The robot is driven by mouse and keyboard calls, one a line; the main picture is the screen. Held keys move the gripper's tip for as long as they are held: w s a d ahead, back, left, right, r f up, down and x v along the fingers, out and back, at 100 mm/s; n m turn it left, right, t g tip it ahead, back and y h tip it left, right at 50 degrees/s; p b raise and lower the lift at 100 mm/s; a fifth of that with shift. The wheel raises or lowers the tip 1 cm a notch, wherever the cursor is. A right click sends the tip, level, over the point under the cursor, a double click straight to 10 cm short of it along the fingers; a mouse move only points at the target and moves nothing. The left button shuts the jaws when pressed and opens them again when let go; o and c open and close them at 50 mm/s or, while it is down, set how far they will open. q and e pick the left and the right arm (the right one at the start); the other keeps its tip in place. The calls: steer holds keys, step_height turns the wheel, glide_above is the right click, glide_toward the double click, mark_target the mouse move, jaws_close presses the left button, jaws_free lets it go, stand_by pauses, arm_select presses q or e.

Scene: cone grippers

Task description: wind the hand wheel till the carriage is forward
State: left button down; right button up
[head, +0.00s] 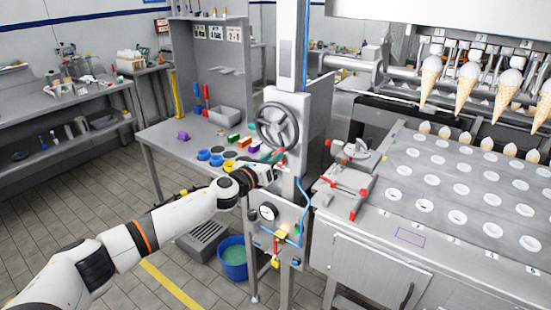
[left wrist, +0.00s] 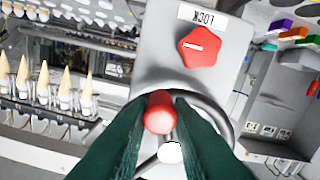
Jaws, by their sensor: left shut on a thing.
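The grey hand wheel (head: 277,124) with its spokes is on the front of an upright metal column. My left gripper (head: 280,159) is at the wheel's lower edge. In the left wrist view the dark green fingers (left wrist: 165,125) are shut on the wheel's red handle knob (left wrist: 160,112), and the wheel rim (left wrist: 225,120) shows behind them. A red lock knob (left wrist: 197,46) with a white mark sits above, beside a LOCK label that reads upside down. The likely carriage, a bar of grippers (head: 476,56), holds a row of cones (head: 466,88) over the machine's far side. My right gripper is out of view.
A grey plate with rows of white-ringed holes (head: 430,176) lies at the right. A red-handled clamp (head: 347,188) stands near its corner. A workbench with coloured blocks (head: 243,142) is behind my arm. A blue bucket (head: 232,258) stands on the floor.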

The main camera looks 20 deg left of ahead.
arm_select(q)
steer(key=shift+a+f+m, duration=0.25)
steer(key=shift+f+m, duration=0.15)
steer(key=c, duration=1.6)
jaws_free()
steer(key=o, duration=0.3)
steer(key=shift+w+a+r, duration=0.1)
steer(key=shift+a+r, duration=0.05)
steer(key=b+v, duration=0.1)
steer(key=v, duration=1.1)
steer(key=shift+b, duration=0.4)
steer(key=shift+r, duration=0.1)
